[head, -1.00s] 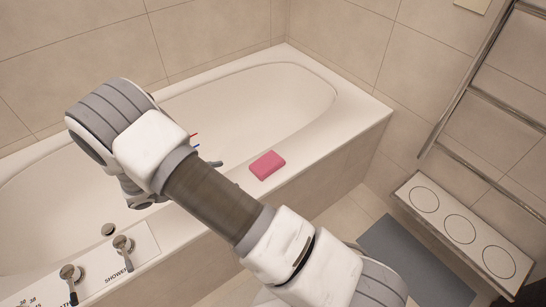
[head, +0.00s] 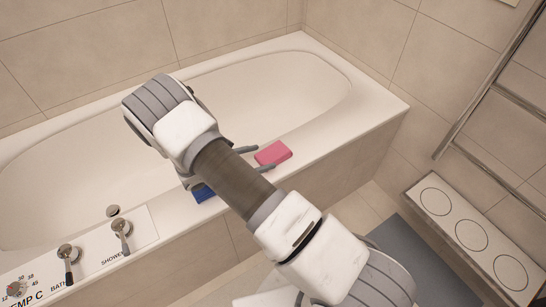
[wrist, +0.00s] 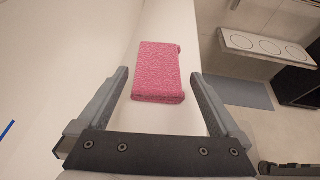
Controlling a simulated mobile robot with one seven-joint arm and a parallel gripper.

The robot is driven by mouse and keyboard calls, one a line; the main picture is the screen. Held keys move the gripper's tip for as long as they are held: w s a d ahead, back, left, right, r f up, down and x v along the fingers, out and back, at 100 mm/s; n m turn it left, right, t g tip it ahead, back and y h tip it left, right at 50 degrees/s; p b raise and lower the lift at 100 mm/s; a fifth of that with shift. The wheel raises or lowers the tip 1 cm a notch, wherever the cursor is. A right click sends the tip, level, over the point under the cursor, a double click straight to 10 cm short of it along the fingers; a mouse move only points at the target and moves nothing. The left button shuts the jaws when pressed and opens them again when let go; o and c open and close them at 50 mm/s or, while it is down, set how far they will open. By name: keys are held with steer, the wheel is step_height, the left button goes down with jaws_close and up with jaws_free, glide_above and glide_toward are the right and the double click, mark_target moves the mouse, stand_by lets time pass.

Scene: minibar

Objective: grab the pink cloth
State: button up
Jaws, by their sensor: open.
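The pink cloth (head: 273,153) is a folded, block-like bundle lying on the bathtub's near rim in the head view. In the wrist view the pink cloth (wrist: 158,72) lies straight ahead, its near end between the two fingertips. My gripper (wrist: 160,82) is open, one finger on each side of the cloth, with a visible gap on both sides. In the head view my gripper (head: 256,158) is at the cloth's left end, partly hidden by my arm.
The bathtub rim (head: 335,112) runs past the cloth, with the tub basin behind it. A blue item (head: 203,194) sits on the rim, partly hidden by my arm. Taps (head: 121,230) stand at lower left. A slatted-free bench with circles (head: 470,235) and a metal rail (head: 462,125) are at right.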

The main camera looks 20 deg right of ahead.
mark_target(271, 154)
steer(key=shift+b+x, duration=0.95)
steer(key=shift+x, duration=2.1)
steer(key=shift+w, duration=0.1)
steer(key=c, duration=1.1)
steer(key=shift+a, duration=0.1)
